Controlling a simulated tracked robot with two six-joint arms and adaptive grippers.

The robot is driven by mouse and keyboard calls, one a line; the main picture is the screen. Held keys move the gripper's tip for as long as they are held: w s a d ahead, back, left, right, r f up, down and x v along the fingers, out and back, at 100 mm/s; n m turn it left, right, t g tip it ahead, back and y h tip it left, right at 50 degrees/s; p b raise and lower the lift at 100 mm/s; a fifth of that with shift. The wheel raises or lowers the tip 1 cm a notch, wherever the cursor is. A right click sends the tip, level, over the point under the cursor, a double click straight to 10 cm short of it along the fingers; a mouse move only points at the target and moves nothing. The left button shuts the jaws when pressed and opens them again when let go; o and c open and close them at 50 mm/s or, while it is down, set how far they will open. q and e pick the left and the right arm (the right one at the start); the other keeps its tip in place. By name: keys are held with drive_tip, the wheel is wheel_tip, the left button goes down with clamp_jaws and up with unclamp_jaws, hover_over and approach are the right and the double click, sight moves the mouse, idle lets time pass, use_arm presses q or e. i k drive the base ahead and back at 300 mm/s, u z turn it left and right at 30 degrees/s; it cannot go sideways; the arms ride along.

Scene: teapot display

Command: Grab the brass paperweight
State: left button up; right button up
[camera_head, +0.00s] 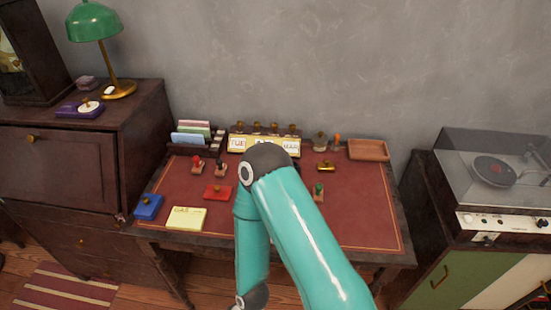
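A small shiny gold-coloured object (325,167), which looks like the brass paperweight, lies toward the back of the red desk top (355,210), right of the calendar. It is small in view, so its exact shape is unclear. One of my teal arms rises from the bottom edge, bends at a dark joint over the middle of the desk, and runs back down. Its gripper is not visible, and neither is my other gripper. The arm hides part of the desk's middle and front. The gold object shows clear of the arm.
A calendar (238,144), letter rack (219,139) and wooden tray (368,150) line the desk's back. Several stamps, a red pad (217,193), blue box (149,207) and yellow notes (187,218) lie around. The desk's right side is bare. A record player (494,170) stands right.

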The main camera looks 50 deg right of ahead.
sight(326, 166)
drive_tip(key=z, duration=0.55)
drive_tip(key=i, duration=0.1)
drive_tip(key=u, duration=1)
drive_tip(key=k, duration=2.75)
drive_tip(key=z, duration=0.6)
drive_tip(key=i, duration=1)
